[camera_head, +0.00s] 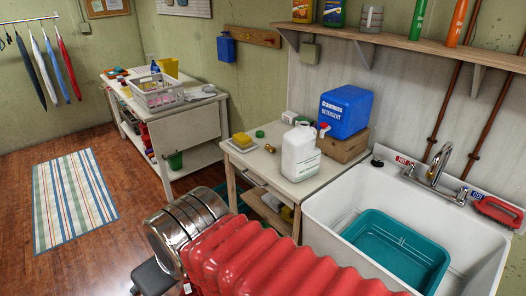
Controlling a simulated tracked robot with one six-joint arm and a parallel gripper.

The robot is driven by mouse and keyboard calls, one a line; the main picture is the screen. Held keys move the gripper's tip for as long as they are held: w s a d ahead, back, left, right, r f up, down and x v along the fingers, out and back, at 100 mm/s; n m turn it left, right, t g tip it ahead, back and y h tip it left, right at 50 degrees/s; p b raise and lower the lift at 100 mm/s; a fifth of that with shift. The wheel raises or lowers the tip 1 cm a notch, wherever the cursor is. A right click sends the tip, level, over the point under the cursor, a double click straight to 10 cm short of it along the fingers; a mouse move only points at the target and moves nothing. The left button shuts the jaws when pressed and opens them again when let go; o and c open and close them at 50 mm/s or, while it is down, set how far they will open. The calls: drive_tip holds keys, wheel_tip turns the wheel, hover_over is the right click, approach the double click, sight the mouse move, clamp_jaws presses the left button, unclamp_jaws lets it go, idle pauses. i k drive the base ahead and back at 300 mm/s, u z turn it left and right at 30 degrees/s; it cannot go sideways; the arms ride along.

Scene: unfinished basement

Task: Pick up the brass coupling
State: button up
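A small brass-coloured piece, which looks like the brass coupling (270,148), lies on the small wooden table (262,168), left of a white jug (300,152). My arm, with a red ribbed sleeve and a shiny metal end, crosses the bottom of the view in front of the table. A dark part beyond the metal end, possibly my gripper (152,277), shows at the bottom edge. Its fingers cannot be made out. It is apart from the brass piece, lower and to the left in the picture.
A yellow sponge (241,139) and a green lid (260,134) lie near the brass piece. A white sink (325,205) with a teal basin (395,250) adjoins on the right. Open floor lies left.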

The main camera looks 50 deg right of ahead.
sight(267, 146)
drive_tip(key=z, duration=0.05)
drive_tip(key=i, duration=1)
drive_tip(key=u, duration=0.05)
